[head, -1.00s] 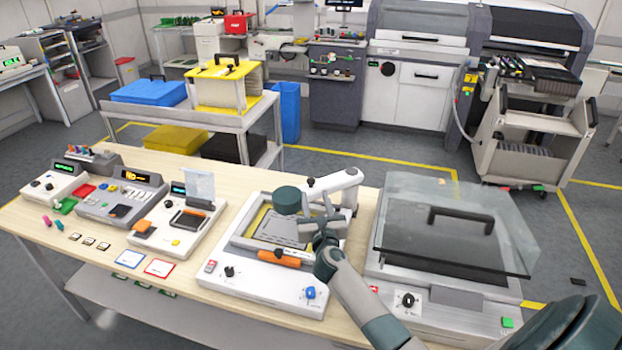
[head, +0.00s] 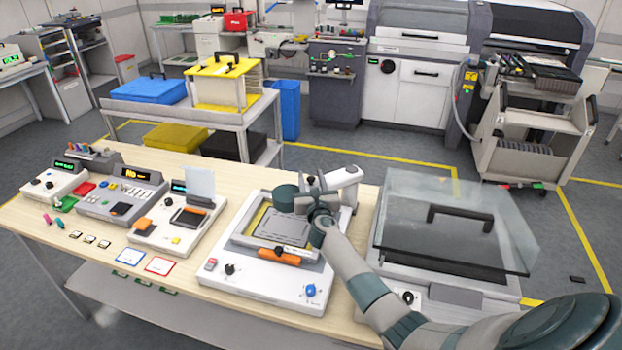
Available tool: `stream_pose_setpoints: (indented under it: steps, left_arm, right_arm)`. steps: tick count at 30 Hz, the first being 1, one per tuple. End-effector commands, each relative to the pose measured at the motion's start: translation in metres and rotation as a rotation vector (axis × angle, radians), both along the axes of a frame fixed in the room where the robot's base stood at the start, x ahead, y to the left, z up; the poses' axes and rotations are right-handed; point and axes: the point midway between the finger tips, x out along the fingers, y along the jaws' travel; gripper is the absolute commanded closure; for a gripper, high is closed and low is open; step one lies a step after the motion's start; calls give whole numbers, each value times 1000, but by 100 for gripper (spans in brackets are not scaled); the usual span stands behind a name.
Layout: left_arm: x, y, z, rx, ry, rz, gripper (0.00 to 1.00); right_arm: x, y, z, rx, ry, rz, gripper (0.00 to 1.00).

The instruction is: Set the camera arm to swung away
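The camera arm (head: 345,175) is a white arm at the back right of a white station on the bench. Its dark green cylindrical head (head: 285,197) hangs over the upper part of the station's bed, so the arm reaches across it to the left. My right gripper (head: 316,190) is at the middle of the camera arm, just right of the head, and hides part of the arm. Whether its fingers touch or close on the arm cannot be made out. My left gripper is not in view.
A grey board (head: 280,228) and an orange-handled bar (head: 279,257) are on the station's bed. A machine with a clear lid (head: 455,205) stands close on the right. Smaller devices (head: 178,220) stand on the left. A trolley (head: 235,122) stands behind the bench.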

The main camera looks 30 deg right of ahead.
Motion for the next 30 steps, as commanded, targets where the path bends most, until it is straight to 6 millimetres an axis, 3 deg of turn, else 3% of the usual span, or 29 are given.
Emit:
stream_pose_setpoints:
  steps: [2,7,8,20,30]
  left_arm:
    - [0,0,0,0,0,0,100]
    - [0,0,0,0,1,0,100]
    - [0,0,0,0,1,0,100]
    - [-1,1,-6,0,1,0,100]
    - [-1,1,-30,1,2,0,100]
  right_arm:
    - [0,0,0,0,0,0,62]
    - [0,0,0,0,0,0,98]
    - [0,0,0,0,0,0,100]
    - [4,0,-2,0,0,-22,100]
    - [18,-1,-4,3,-1,-113,100]
